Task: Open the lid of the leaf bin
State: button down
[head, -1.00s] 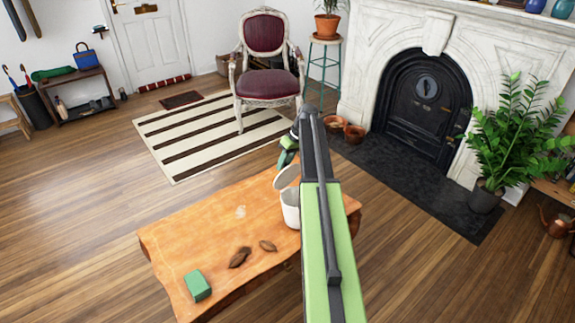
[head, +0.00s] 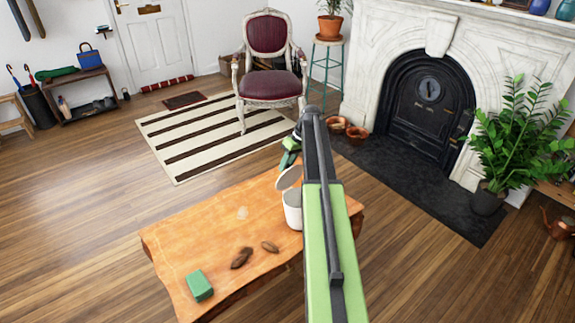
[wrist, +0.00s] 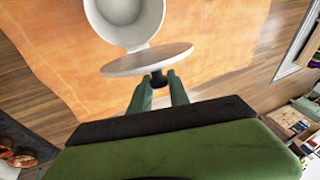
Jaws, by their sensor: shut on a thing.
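The leaf bin (head: 293,213) is a small white round bin standing on the wooden table, partly behind my arm in the head view. In the wrist view the bin (wrist: 118,22) shows its open mouth and pale inside. Its round lid (head: 289,177) is raised and tilted up at the rim's far side. The lid (wrist: 145,60) shows a pinkish-grey face and a dark knob (wrist: 158,79) in the wrist view. My gripper (wrist: 160,83) has its two green fingers shut on the knob. In the head view my gripper (head: 289,157) is partly hidden behind the lid and arm.
The wooden table (head: 200,240) holds a green block (head: 199,286) and two brown leaf-like things (head: 242,257) in front of the bin. A chair (head: 268,80) stands beyond on a striped rug (head: 205,140). The fireplace (head: 425,100) and a plant (head: 505,140) are at right.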

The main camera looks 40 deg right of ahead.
jog(key=c, duration=1.2)
grip_release()
jog(key=shift+c, duration=0.2)
jog(key=p+v, duration=1.6)
jog(key=v, duration=0.1)
jog(key=shift+d+r, duration=0.1)
jog(key=shift+d, duration=0.05)
